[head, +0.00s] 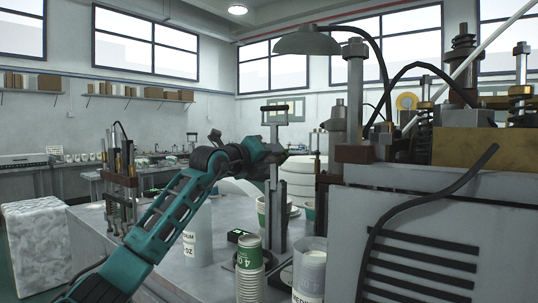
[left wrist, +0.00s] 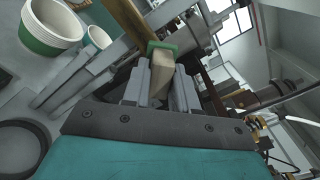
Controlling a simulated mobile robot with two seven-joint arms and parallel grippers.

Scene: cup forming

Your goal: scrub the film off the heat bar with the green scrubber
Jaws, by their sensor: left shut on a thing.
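My left gripper (left wrist: 160,88) is shut on the green scrubber, a beige block (left wrist: 161,75) with a green pad (left wrist: 163,47) at its far end. In the left wrist view a long brown bar (left wrist: 130,22), which looks like the heat bar, runs past the pad. The pad is at or very near the bar's end; I cannot tell if they touch. Any film on the bar is too small to make out. In the head view my left gripper (head: 277,152) is beside the upright metal frame, left of the big machine; the scrubber does not show clearly there. My right gripper is not in view.
The large grey machine (head: 430,215) with a hanging black cable fills the right. Stacked green-and-white cups (head: 250,270), a white container (head: 197,238) and a clear-topped cup (head: 311,265) stand on the metal table (head: 185,280). A small press (head: 122,190) stands at left.

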